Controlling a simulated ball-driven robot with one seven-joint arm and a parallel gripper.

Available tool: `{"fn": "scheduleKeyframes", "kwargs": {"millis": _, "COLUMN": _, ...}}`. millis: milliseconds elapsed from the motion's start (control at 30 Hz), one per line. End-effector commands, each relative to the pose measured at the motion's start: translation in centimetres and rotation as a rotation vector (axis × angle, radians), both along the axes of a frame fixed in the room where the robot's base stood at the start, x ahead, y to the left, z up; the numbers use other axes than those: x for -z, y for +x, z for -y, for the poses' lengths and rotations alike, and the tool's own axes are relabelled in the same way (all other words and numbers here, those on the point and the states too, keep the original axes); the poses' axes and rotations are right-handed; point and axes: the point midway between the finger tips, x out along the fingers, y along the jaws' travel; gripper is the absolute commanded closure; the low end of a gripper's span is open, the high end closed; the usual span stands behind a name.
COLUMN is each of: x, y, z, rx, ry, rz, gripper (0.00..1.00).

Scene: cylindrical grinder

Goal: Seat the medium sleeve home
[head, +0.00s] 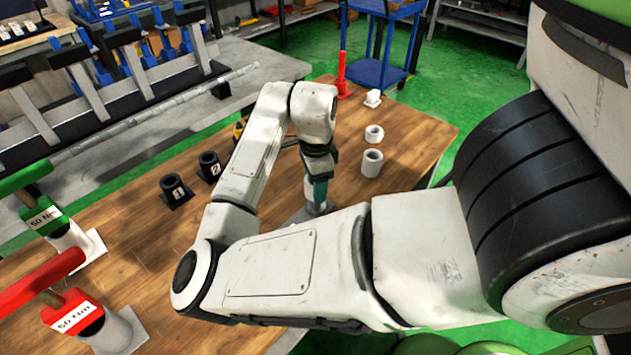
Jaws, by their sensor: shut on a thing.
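My gripper (318,190) points down over the middle of the wooden table, with its dark teal fingers shut on a pale sleeve, taken as the medium sleeve (309,188). The sleeve shows only as a pale strip beside the fingers. A grey base plate (296,216) lies on the table just below, partly behind my forearm. A grey round part shows under the fingertips. I cannot tell whether the sleeve is around a post or how deep it sits.
Two white hollow sleeves (372,163) (374,134) stand right of my gripper. Black numbered holders (176,191) (210,167) stand left. A red upright tool (342,75) and small white block (373,98) are behind. Green (60,225) and red (75,312) handled tools stand at the left edge.

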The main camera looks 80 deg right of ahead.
Motion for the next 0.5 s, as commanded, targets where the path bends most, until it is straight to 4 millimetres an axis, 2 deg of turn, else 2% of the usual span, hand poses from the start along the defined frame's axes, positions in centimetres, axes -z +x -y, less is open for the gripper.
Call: {"fn": "scheduleKeyframes", "kwargs": {"millis": 500, "x": 1.3, "y": 0.0, "z": 0.0, "rx": 0.000, "ry": 0.000, "rz": -0.001, "gripper": 0.83}}
